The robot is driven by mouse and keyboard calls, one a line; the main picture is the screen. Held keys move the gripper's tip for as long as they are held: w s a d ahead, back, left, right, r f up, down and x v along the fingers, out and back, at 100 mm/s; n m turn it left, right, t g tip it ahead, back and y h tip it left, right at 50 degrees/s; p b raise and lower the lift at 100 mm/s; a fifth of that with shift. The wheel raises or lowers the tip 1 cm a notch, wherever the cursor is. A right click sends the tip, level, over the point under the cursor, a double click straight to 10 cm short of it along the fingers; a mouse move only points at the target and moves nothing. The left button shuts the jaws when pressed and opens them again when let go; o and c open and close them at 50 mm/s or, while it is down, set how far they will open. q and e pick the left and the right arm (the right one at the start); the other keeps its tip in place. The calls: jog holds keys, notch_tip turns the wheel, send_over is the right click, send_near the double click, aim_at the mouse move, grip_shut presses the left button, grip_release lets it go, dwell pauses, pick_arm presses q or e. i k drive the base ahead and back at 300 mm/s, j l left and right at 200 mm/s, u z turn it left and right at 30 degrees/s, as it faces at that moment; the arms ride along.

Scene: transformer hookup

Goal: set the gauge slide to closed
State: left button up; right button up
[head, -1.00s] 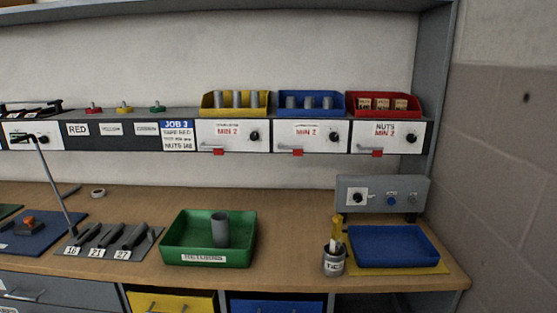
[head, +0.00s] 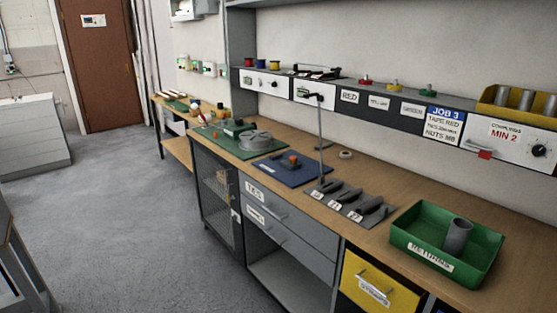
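I cannot make out a part marked as a gauge slide. A white panel marked MIN 2 (head: 505,138) on the shelf front at the right has a black knob (head: 539,150) and a small red tab (head: 485,154) at its lower edge. Two more white panels, a left one (head: 265,83) and a right one (head: 314,93), sit further left on the shelf front; their small details are too small to read. A blue mat (head: 280,174) on the bench carries a dark part with an orange piece (head: 293,160). Neither of my grippers is in view.
A green tray (head: 420,240) with a grey cylinder (head: 457,236) stands on the bench at the right. A thin lamp-like stand (head: 321,140) rises by several dark tools in a holder (head: 350,207). A green mat (head: 222,144) lies further left. The floor (head: 130,220) at the left is clear.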

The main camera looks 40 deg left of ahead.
aim_at(291, 164)
jog(key=k+j+u, duration=0.1)
jog(key=u, duration=1)
jog(key=i+j, duration=0.6)
jog(key=j, duration=0.2)
jog(key=u, duration=0.05)
